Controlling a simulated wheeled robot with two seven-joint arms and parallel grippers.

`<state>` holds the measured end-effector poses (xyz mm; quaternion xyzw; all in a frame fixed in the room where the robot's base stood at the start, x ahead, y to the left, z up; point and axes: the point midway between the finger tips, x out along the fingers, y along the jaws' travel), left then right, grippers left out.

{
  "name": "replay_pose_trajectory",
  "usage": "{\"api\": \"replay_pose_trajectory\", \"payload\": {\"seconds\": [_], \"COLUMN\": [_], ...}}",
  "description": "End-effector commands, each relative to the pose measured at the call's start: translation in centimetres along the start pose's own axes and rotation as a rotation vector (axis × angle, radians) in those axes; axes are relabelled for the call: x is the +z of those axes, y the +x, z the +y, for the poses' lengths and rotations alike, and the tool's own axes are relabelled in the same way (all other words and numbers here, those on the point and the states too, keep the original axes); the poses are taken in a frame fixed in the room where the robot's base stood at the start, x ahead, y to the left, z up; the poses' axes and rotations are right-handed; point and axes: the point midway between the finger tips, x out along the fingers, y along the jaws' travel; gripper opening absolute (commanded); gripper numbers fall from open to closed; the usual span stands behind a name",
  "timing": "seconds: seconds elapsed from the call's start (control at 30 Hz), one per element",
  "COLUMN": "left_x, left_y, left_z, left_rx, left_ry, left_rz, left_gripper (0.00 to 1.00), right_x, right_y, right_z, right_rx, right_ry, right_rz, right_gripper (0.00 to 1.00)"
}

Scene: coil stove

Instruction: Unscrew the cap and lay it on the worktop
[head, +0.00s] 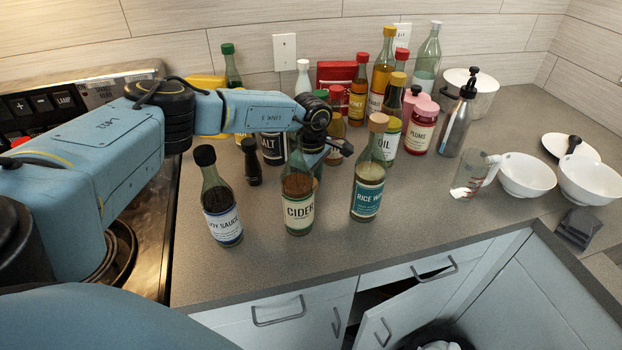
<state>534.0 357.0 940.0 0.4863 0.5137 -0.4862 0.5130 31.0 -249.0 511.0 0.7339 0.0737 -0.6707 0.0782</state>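My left arm reaches in from the left, and my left gripper (322,147) is at the top of the cider bottle (298,212). The cider bottle stands upright on the worktop (330,262). The gripper and wrist hide its neck top and any cap on it, so I cannot tell whether the fingers are closed on a cap. A soy sauce bottle (221,203) with a black cap (204,155) stands to its left. A rice wine bottle (368,185) with a tan cap (378,122) stands to its right. My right gripper is not in view.
Several bottles and jars crowd the back, including an oil bottle (391,128) and a plums jar (422,130). A measuring jug (472,176) and white bowls (526,176) stand at right. The stove (148,245) is at left. The front worktop strip is clear. A cabinet door (405,318) hangs open below.

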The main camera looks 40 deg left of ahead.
Motion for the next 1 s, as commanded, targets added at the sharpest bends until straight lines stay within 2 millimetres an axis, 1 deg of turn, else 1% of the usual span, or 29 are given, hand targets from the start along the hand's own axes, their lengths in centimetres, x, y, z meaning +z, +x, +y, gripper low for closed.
{"api": "replay_pose_trajectory", "payload": {"seconds": [0.13,0.23,0.37,0.5,0.6,0.7,0.83,1.0], "left_x": [0.0,0.0,0.0,0.0,0.0,0.0,0.0,0.0], "left_y": [-0.4,-1.5,-4.2,-7.3,-9.2,-10.7,-12.0,-12.4], "left_z": [0.0,0.1,0.1,0.1,0.1,0.0,0.0,0.0], "left_rx": [0.001,0.003,0.004,0.005,0.004,0.002,0.001,0.001], "left_ry": [0.000,0.000,0.001,0.000,0.000,0.001,0.000,-0.001], "left_rz": [0.000,-0.001,-0.002,-0.002,-0.001,-0.001,-0.001,-0.001], "left_gripper": [0.52,0.52,0.52,0.52,0.52,0.52,0.52,0.52], "right_x": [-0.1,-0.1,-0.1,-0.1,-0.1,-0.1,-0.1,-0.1], "right_y": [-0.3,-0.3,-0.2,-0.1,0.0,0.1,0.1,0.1], "right_z": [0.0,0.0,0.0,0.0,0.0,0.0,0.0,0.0], "right_rx": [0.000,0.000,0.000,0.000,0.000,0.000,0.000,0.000], "right_ry": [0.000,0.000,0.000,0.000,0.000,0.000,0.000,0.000], "right_rz": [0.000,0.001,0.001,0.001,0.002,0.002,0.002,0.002], "right_gripper": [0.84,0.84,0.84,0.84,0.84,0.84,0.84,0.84]}}
